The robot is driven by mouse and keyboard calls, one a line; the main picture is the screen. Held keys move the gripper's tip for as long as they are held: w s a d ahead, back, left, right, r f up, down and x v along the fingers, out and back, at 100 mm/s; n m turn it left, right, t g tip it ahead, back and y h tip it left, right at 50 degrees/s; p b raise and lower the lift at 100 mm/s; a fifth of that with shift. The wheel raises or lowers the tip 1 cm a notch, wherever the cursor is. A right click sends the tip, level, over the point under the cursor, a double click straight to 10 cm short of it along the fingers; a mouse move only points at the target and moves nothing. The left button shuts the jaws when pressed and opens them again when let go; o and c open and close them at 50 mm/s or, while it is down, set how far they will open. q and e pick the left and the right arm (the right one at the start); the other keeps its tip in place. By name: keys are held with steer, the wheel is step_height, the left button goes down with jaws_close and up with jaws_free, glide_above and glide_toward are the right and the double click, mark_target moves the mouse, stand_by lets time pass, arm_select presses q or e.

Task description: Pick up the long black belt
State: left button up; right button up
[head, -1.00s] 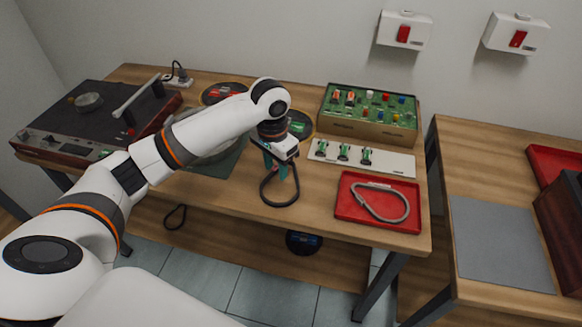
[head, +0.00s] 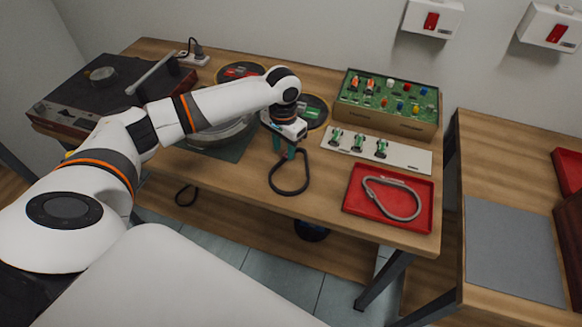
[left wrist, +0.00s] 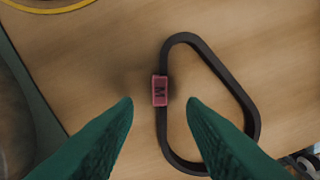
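A black belt (head: 290,194) lies as a loop on the wooden table near its front edge. In the left wrist view the belt (left wrist: 228,80) carries a pink-red tag (left wrist: 160,91) marked M on its left side. My left gripper (head: 285,150) points down over the loop. In the left wrist view its green fingers (left wrist: 160,103) are open and empty, with the tag side of the belt seen between the tips. My right gripper is out of view.
A red tray (head: 372,214) with a grey belt (head: 412,212) is to the right. Behind it are a white board (head: 408,160) with green parts and a box with a green panel (head: 395,122). A turntable (head: 75,105) is at left. Bare table surrounds the belt.

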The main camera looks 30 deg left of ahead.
arm_select(q)
steer(key=shift+f, duration=1.2)
jaws_close()
